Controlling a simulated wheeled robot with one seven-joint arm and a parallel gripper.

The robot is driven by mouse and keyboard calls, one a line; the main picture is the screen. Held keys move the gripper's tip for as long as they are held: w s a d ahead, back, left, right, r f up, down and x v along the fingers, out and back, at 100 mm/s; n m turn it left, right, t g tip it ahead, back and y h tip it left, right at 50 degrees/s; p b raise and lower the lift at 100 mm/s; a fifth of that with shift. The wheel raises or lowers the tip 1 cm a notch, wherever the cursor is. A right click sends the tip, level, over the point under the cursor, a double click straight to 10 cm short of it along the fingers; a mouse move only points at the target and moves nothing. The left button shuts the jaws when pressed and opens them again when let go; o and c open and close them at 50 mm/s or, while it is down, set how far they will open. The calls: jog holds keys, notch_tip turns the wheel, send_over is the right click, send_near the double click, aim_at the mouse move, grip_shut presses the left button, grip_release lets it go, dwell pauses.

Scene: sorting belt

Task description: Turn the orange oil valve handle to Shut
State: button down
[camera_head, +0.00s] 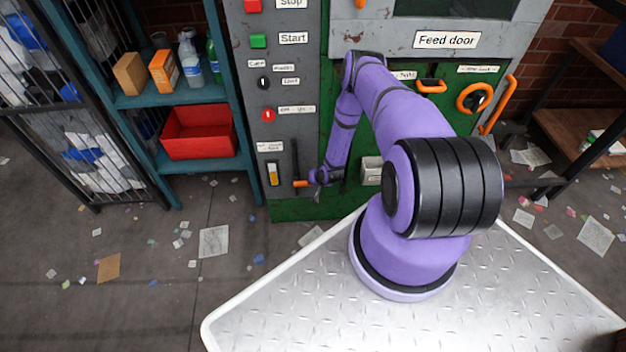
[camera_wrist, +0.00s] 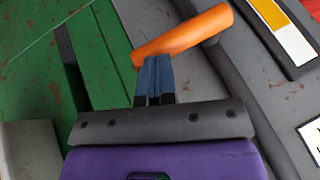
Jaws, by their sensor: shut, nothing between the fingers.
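The orange valve handle (camera_wrist: 185,34) shows in the wrist view as a short bar lying at a slant, its right end higher than its left. In the head view only a small orange piece of the handle (camera_head: 300,183) shows, low on the grey panel. My gripper (camera_wrist: 154,58) is shut, with its blue fingers together and nothing between them. The fingertips are right at the handle's lower edge near its left end; I cannot tell if they touch it. In the head view my gripper (camera_head: 322,176) is just right of the handle. No Shut mark is readable.
The grey panel (camera_head: 284,85) carries Stop (camera_head: 254,6) and Start (camera_head: 259,40) buttons, small knobs and a yellow-white gauge (camera_head: 273,173). The green machine front (camera_head: 455,115) has an orange ring handle (camera_head: 474,98). A blue shelf with a red bin (camera_head: 198,132) stands left.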

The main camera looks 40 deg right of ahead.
jog(key=shift+s+d+f, duration=0.15)
jog(key=shift+s+f, duration=0.1)
jog(key=shift+f, duration=0.1)
dwell(0.4)
jog(key=shift+r, duration=0.15)
